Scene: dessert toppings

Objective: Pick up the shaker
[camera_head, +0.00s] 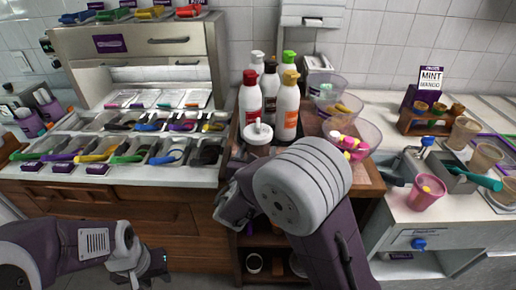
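A squat white container (258,136) with a rounded white top stands at the front of the wooden counter, and it may be the shaker. My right gripper (234,207) is just below and left of it, in front of the counter edge. My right arm's large grey joint hides much of that gripper, and its fingers cannot be made out. My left gripper (156,267) is low at the bottom left, in front of the wooden cabinet and well away from the container. Its dark fingertips are small, and their gap is unclear.
Several sauce bottles (286,108) stand close behind the white container. Clear bowls (366,133) and a pink-and-yellow item (348,144) are to its right. Topping bins (125,148) fill the left counter. A pink cup (427,192) stands on the right counter.

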